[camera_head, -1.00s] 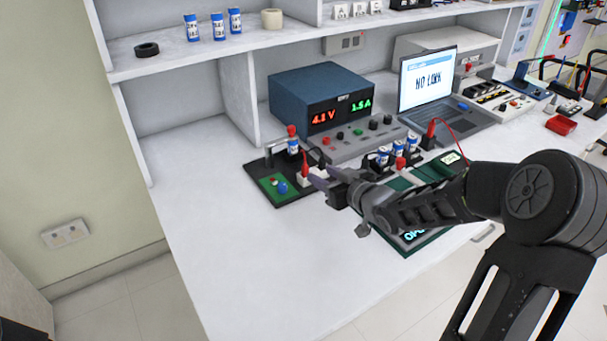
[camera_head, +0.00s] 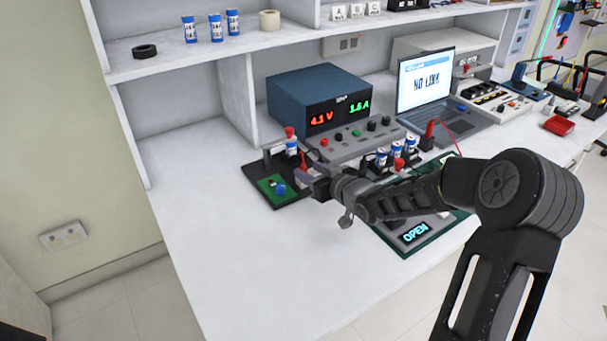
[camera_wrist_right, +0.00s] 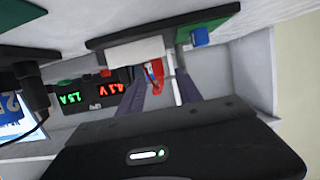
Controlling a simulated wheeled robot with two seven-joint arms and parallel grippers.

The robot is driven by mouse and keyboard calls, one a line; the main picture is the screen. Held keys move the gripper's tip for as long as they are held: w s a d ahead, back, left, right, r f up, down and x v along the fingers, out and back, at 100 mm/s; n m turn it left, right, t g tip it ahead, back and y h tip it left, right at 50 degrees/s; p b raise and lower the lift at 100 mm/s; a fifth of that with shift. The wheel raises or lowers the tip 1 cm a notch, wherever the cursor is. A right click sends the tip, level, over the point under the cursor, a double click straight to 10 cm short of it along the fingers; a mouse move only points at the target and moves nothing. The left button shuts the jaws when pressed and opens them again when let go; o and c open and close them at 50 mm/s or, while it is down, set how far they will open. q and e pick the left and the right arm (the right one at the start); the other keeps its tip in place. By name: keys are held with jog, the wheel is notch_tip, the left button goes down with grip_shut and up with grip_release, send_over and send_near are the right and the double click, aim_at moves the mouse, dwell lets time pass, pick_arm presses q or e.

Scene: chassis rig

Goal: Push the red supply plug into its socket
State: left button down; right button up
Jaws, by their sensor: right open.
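How deep the plug sits is unclear. My right gripper (camera_head: 312,173) is open at the plug and hides part of the block; it also shows in the wrist view (camera_wrist_right: 164,82). Contact cannot be told. My left gripper is out of view.
A blue power supply (camera_head: 318,95) reads 4.1 V and 1.5 A behind. A laptop (camera_head: 427,80) shows "NO LINK". A green board with an "OPEN" display (camera_head: 415,233) lies under my right arm. The bench front left (camera_head: 225,260) is clear.

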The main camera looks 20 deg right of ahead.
jog(key=shift+x, duration=1.1)
jog(key=shift+c, duration=0.4)
grip_shut()
